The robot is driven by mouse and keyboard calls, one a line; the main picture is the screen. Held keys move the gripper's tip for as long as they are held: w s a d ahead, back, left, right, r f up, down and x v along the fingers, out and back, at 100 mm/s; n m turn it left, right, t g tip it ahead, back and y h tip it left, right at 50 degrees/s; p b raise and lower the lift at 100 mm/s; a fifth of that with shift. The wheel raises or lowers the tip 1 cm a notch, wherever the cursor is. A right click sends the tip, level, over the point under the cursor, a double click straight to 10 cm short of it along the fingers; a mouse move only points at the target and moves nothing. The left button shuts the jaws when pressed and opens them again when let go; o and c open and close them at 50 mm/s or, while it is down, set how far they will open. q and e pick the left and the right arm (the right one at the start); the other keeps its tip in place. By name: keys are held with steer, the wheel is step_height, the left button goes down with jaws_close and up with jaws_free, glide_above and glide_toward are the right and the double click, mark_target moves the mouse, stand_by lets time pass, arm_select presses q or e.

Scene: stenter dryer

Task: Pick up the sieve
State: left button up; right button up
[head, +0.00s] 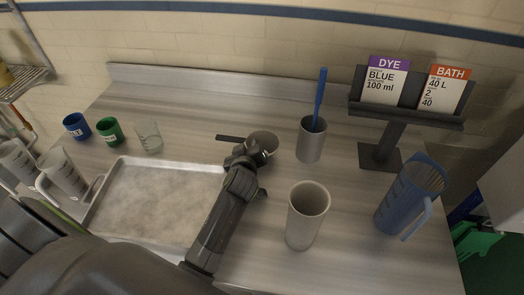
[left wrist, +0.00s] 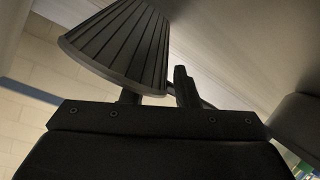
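The sieve (head: 264,141) appears to be the small grey cup with a dark flat handle (head: 230,138) on the worktop, in the middle of the head view. In the left wrist view it seems to be the dark, ribbed, tapering body (left wrist: 120,42). My left gripper (head: 252,153) is at the near side of the cup and overlaps it. Its two fingers (left wrist: 160,92) stand apart at the cup's rim, one partly hidden behind the ribbed body. I cannot tell whether they touch it. My right gripper is not in view.
A grey cup with a blue rod (head: 311,139), a grey beaker (head: 307,216) and a blue jug (head: 408,199) stand to the right. A card stand (head: 381,154) is behind. A metal tray (head: 119,177) and several small cups are on the left.

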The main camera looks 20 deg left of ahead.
arm_select(q)
steer(key=shift+w+a+f, duration=0.15)
steer(key=shift+w+f, duration=0.1)
jaws_close()
steer(key=shift+s+r, duration=0.1)
steer(key=shift+r, duration=0.25)
step_height(320, 180, up, 10)
steer(key=shift+f+b, duration=0.25)
steer(key=shift+b, duration=0.15)
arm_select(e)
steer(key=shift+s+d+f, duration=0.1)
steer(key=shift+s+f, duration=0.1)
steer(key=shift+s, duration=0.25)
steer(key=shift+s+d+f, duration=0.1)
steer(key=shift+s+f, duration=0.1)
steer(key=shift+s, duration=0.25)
